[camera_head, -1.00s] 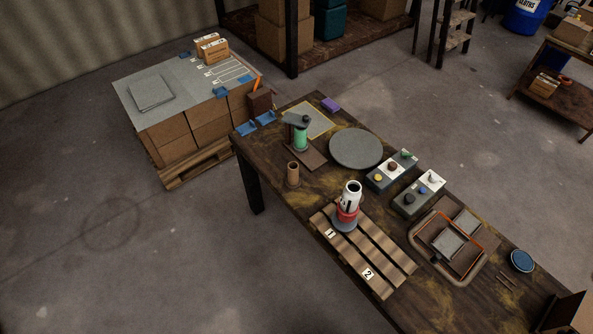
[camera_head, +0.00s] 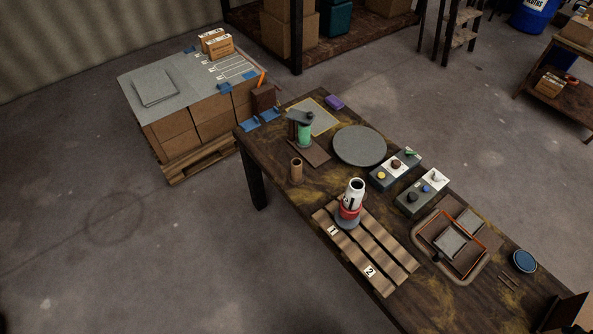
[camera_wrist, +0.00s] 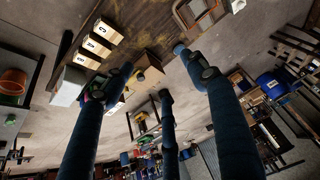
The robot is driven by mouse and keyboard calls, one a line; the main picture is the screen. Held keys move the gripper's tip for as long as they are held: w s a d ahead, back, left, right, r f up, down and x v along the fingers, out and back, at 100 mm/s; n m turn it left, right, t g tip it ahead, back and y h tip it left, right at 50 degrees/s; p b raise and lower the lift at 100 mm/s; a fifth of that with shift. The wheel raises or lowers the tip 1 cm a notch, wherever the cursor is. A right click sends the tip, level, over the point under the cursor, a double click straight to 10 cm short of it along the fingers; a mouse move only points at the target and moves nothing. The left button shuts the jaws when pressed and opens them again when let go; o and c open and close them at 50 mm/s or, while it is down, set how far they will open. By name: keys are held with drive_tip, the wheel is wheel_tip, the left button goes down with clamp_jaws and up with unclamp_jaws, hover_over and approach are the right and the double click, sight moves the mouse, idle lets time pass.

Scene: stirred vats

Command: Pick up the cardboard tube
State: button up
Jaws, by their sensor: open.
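The cardboard tube (camera_head: 296,170) is a small brown open-topped cylinder. It stands upright near the table's left edge in the head view, in front of the green stirred vessel (camera_head: 305,134) and behind the slatted wooden rack. My gripper (camera_wrist: 156,72) shows only in the wrist view. Its long dark blue fingers are spread apart with nothing between them. It is away from the tube, and I cannot make out the tube in the wrist view.
On the dark wooden table (camera_head: 277,199), a white and red canister (camera_head: 352,200) stands on the slatted rack (camera_head: 392,281). A grey round plate (camera_head: 359,146) lies behind it. Small blocks with coloured knobs (camera_head: 396,167) and a tray (camera_head: 480,263) are to the right. A carton-stacked pallet (camera_head: 192,135) stands left.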

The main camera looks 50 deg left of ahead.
drive_tip(key=w+a+r+g+y+p, duration=0.15)
drive_tip(key=w+a+r, duration=0.25)
drive_tip(key=w+a, duration=1.15)
drive_tip(key=w+a+f+g, duration=0.1)
drive_tip(key=w+a+f, duration=0.15)
drive_tip(key=a, duration=0.55)
drive_tip(key=w+a+f+p, duration=0.15)
drive_tip(key=w+a, duration=0.25)
drive_tip(key=a, duration=0.4)
drive_tip(key=w+a+f+g, duration=0.15)
drive_tip(key=w+a, duration=0.25)
drive_tip(key=a, duration=0.4)
drive_tip(key=s+a+f, duration=0.1)
drive_tip(key=a+f, duration=0.4)
drive_tip(key=a, duration=0.3)
drive_tip(key=s+a+f+p, duration=0.1)
drive_tip(key=s+a+f, duration=0.1)
drive_tip(key=a+f, duration=0.5)
drive_tip(key=s+a+f, duration=0.1)
drive_tip(key=a+f, duration=0.2)
drive_tip(key=a, duration=0.7)
drive_tip(key=s+a+f, duration=0.6)
drive_tip(key=a+f, duration=0.2)
drive_tip(key=s+a+f+g+h+p, duration=0.1)
drive_tip(key=s+a+f, duration=0.5)
drive_tip(key=a+f, duration=0.3)
drive_tip(key=shift+s+g, duration=0.2)
drive_tip(key=shift+g, duration=0.1)
drive_tip(key=shift+f+h, duration=0.15)
drive_tip(key=shift+h, duration=0.1)
